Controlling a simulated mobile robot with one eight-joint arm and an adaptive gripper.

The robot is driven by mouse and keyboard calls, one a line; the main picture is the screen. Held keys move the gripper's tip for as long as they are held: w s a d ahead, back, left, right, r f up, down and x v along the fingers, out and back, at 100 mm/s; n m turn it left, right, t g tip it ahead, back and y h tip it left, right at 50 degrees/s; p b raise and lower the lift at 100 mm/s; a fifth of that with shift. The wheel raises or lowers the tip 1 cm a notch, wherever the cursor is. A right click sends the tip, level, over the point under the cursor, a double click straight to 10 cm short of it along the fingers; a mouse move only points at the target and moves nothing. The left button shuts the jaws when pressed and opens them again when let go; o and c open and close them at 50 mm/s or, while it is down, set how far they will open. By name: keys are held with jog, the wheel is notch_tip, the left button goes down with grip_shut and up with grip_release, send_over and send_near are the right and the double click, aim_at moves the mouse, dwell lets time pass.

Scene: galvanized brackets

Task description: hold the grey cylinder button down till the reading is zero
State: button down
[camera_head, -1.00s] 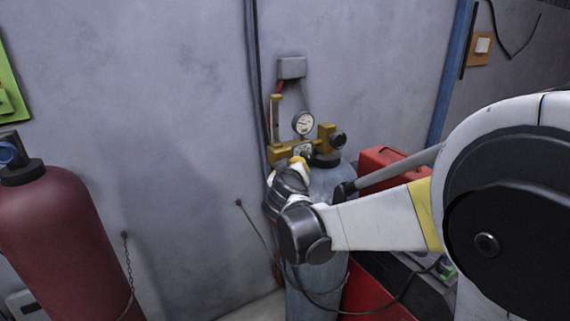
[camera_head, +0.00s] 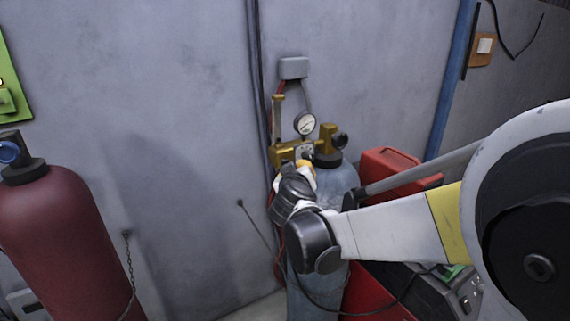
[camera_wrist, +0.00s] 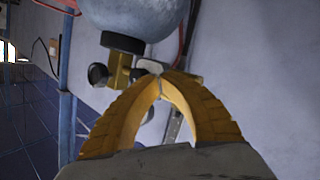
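The grey cylinder (camera_head: 338,180) stands against the wall, a brass regulator (camera_head: 287,152) on its top. A round white gauge (camera_head: 305,124) rises from the regulator; its reading is too small to make out. A small pale-faced block (camera_head: 304,151) sits below the gauge; the button itself cannot be told apart. My gripper (camera_head: 306,164) is just in front of this block, and I cannot tell whether it touches. In the wrist view my yellow fingers (camera_wrist: 158,80) meet at their tips with nothing seen between them. The grey cylinder (camera_wrist: 135,15) and brass regulator (camera_wrist: 119,72) lie beyond them.
A dark red cylinder (camera_head: 65,235) with a chain stands at the left. A red machine (camera_head: 390,160) is close behind the grey cylinder on the right. A cable (camera_head: 375,310) hangs low in front. Bare wall (camera_head: 180,90) lies between the two cylinders.

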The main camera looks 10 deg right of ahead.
jog(key=s, duration=0.1)
jog(key=s+d, duration=0.1)
jog(key=s, duration=0.2)
jog(key=shift+s+d, duration=0.25)
jog(key=shift+s, duration=0.1)
dwell(0.3)
jog(key=s+d+f+m+g+b, duration=0.1)
jog(key=s+d+f+g+b, duration=0.1)
jog(key=s+f+b, duration=0.65)
jog(key=s+d+f+m+g+b, duration=0.1)
jog(key=s+f+g+b, duration=0.1)
jog(key=s+f+b, duration=0.7)
jog(key=s+a+f+g+y+b, duration=0.1)
jog(key=s+f+b, duration=0.2)
jog(key=f, duration=0.4)
jog(key=s+a+f+g+y+b, duration=0.1)
jog(key=s+a+f+y+b, duration=0.1)
jog(key=s+f+b, duration=0.2)
jog(key=s+a+f+g+y+b, duration=0.1)
jog(key=s+f+b, duration=0.2)
jog(key=f+b, duration=0.4)
notch_tip(320, 180, down, 4)
jog(key=shift+s+a+f+g, duration=0.15)
jog(key=shift+s+a+g, duration=0.15)
jog(key=shift+s+a, duration=0.05)
